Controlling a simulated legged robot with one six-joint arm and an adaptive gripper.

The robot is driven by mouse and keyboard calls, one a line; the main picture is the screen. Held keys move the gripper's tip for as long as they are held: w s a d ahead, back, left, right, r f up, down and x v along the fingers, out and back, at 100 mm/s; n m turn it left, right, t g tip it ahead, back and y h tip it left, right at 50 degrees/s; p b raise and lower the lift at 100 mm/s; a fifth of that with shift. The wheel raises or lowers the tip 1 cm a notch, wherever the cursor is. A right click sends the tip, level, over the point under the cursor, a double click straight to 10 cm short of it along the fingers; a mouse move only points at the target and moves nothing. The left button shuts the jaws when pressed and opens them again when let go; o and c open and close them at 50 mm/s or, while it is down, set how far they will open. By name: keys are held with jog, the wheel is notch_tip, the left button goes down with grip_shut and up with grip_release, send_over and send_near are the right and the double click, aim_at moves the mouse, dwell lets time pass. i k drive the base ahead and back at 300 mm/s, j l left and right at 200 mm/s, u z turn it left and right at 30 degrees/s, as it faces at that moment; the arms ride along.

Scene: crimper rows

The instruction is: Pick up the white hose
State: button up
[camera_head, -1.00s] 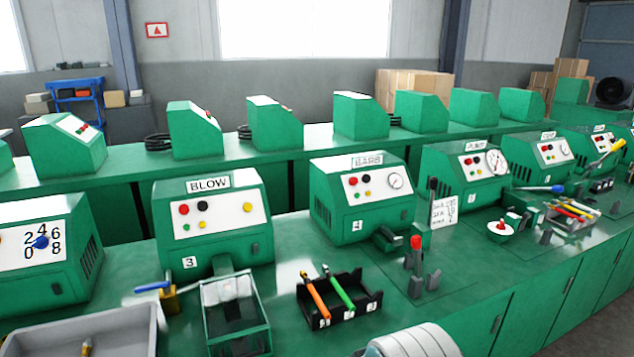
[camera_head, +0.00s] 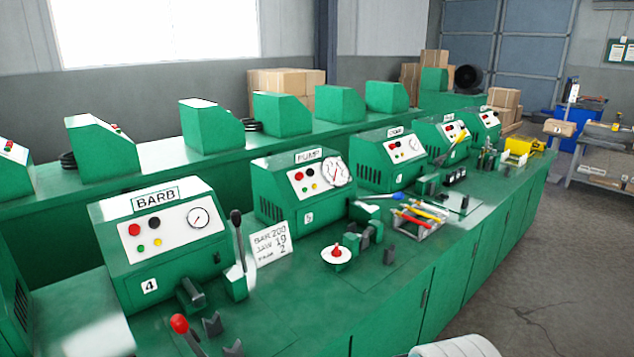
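I cannot make out a white hose for certain. My gripper is not in view. Only a white rounded piece, apparently of my arm, shows at the bottom edge.
Green machines marked BARB (camera_head: 118,262) and PUMP (camera_head: 268,192) stand along the front bench. Open floor (camera_head: 540,290) lies right of the bench.

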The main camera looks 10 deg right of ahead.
aim_at(420, 203)
jog(key=i+l+z, duration=0.15)
jog(key=l, duration=0.35)
jog(key=i+l+z, duration=0.15)
jog(key=i+l, duration=0.15)
jog(key=l, duration=0.2)
jog(key=i+l+z, duration=0.15)
jog(key=i+l, duration=0.15)
jog(key=l, duration=0.15)
jog(key=i+l+u, duration=0.3)
jog(key=i+l, duration=0.2)
jog(key=i+l+u, duration=0.35)
jog(key=l, duration=0.3)
jog(key=i+l+u, duration=0.15)
jog(key=i+l, duration=0.15)
jog(key=i+l+u, duration=0.15)
jog(key=l, duration=0.3)
jog(key=i+l+u, duration=0.15)
jog(key=l, duration=0.25)
